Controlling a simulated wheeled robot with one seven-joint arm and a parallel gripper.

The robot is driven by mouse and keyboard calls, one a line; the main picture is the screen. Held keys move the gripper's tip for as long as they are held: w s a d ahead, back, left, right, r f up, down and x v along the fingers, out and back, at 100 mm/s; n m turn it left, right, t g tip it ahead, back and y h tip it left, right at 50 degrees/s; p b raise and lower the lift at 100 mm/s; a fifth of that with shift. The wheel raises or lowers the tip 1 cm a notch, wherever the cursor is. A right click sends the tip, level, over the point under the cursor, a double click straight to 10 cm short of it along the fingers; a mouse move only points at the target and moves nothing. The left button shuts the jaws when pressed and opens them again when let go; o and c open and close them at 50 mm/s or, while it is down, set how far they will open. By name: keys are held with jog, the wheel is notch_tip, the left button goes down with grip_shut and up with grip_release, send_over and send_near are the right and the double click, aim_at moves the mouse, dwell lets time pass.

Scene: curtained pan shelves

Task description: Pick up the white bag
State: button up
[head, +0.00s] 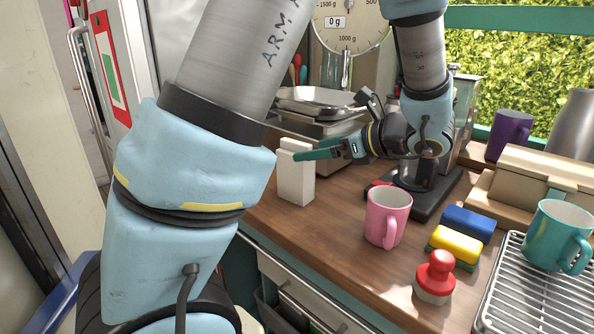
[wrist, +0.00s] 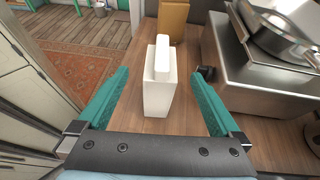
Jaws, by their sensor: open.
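The white bag (head: 295,178) is a small upright block-like shape with a narrower top, standing on the wooden counter near its left edge in the head view. In the wrist view the white bag (wrist: 160,85) stands ahead of my gripper, between the lines of the two fingers. My gripper (wrist: 160,95) is open, with one teal finger on each side of the bag and a gap showing on both sides. In the head view my gripper (head: 308,153) reaches in from the right at the bag's upper part. The far finger is mostly hidden there.
A metal scale (head: 318,130) stands behind the bag. A pink mug (head: 387,217), a yellow sponge (head: 456,244), a blue block (head: 468,224) and a red-handled stamp (head: 436,275) are to the right. A brown box (wrist: 173,17) stands beyond the bag. The counter's left edge is close by.

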aim_at(296, 151)
jog(key=shift+p+x, duration=1.1)
jog(key=shift+x, duration=2.25)
jog(key=shift+d+f, duration=0.1)
jog(key=shift+d, duration=0.05)
grip_shut()
